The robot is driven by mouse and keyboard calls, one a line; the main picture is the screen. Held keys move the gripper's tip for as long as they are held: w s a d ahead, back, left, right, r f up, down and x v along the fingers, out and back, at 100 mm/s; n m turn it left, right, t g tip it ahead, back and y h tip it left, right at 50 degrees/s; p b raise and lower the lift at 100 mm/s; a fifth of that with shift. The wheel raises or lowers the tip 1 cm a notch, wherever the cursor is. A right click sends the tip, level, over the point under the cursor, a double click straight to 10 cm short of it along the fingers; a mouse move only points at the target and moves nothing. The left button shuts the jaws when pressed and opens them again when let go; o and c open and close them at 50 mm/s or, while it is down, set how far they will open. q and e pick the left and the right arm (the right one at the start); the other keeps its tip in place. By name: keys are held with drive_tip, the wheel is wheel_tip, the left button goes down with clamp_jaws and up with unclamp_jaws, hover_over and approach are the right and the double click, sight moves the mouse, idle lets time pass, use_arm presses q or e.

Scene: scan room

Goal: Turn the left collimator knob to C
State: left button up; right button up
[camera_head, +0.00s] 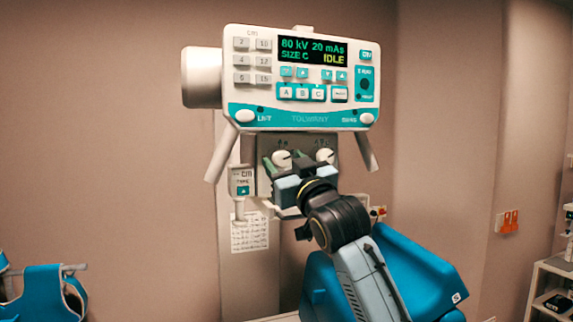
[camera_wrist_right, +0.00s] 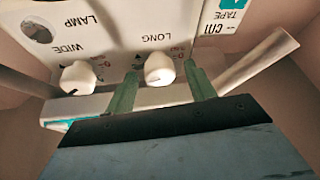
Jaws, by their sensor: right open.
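The left collimator knob (camera_head: 282,157) is a white round knob on the panel under the console. My right gripper (camera_head: 287,163) is open. In the right wrist view its two green fingers (camera_wrist_right: 162,88) stand on either side of the LONG knob, with gaps, so it is not gripped. The other white knob (camera_head: 324,155), labelled WIDE in the right wrist view (camera_wrist_right: 77,77), is to one side. The letters around the knobs are too small to read. My left gripper is out of view.
The console (camera_head: 300,80) above reads 80 kV, 20 mAs, SIZE C, IDLE. Angled handles (camera_head: 221,152) hang down on both sides. The tape unit (camera_head: 242,182) is left of the panel. A blue padded seat (camera_head: 420,270) is at the lower right.

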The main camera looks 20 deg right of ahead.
drive_tip(key=b+v, duration=0.4)
drive_tip(key=v, duration=0.9)
drive_tip(key=shift+s+b, duration=0.15)
drive_tip(key=shift+b, duration=0.15)
drive_tip(key=shift+f, duration=0.15)
